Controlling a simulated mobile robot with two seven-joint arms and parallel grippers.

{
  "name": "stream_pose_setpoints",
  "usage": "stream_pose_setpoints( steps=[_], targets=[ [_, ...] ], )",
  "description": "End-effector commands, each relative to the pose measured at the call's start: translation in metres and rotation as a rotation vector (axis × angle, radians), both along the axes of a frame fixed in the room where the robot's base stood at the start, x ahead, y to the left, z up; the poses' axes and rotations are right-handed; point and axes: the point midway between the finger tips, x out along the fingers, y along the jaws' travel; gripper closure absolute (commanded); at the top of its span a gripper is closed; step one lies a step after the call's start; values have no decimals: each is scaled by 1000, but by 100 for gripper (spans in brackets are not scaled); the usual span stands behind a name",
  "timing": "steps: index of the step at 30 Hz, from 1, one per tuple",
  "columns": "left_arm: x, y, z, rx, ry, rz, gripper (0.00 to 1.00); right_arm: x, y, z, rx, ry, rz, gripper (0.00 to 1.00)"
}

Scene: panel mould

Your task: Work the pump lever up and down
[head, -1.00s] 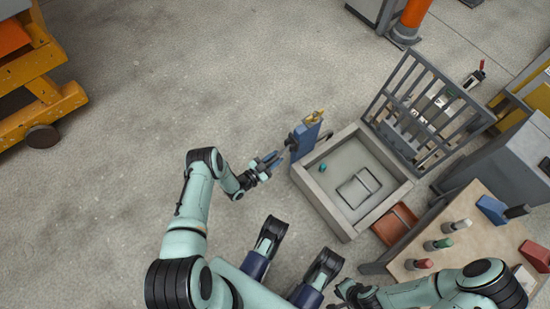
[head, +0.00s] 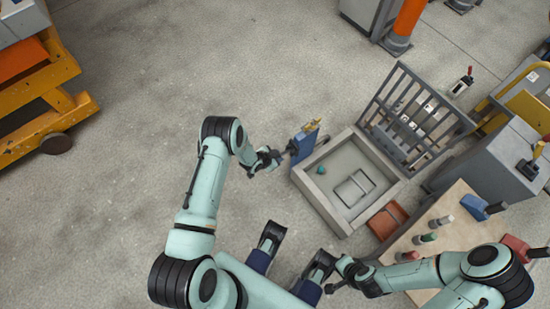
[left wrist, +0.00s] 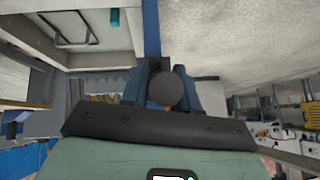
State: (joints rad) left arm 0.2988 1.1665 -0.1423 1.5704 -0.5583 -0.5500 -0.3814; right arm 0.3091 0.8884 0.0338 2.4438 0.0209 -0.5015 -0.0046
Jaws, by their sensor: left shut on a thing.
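The pump is a narrow blue unit (head: 305,145) with a yellow fitting on top, at the left wall of the grey mould. Its lever, with a dark round end, points left toward my left gripper (head: 277,156). In the left wrist view the dark lever knob (left wrist: 168,91) sits between the two blue fingers, which are shut on it. The blue pump body (left wrist: 151,30) rises behind it. Most of the lever is hidden by the fingers. My right gripper (head: 338,283) hangs low near the workbench, and its fingers are too small to judge.
The grey mould (head: 325,205) holds a frame and a small teal item (head: 321,170). A barred grate (head: 415,120) stands behind it. A workbench (head: 405,250) with several tools and a red-brown tray (head: 387,220) are at the right. The floor at left is clear up to an orange cart (head: 45,90).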

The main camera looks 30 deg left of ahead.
Motion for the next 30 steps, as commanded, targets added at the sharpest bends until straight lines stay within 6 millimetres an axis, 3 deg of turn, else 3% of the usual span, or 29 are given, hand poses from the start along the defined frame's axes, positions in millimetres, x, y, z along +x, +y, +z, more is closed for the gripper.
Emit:
stream_pose_setpoints(
  steps=[12, 26, 27, 29, 30],
  targets=[
    [5, -1, 11, 62, 147, 0, 100, -2, 1, 1, 2, 5, 2, 100],
    [6, -1, 12, 67, 160, 1, 100, -2, 1, 1, 2, 5, 2, 100],
    [6, -1, 12, 67, 160, 1, 68, -2, 1, 1, 2, 5, 2, 100],
    [6, -1, 13, 66, 159, 1, 49, -2, 1, 1, 2, 5, 2, 100],
    [6, -1, 12, 66, 159, 1, 49, -2, 1, 1, 2, 5, 2, 100]
  ],
)
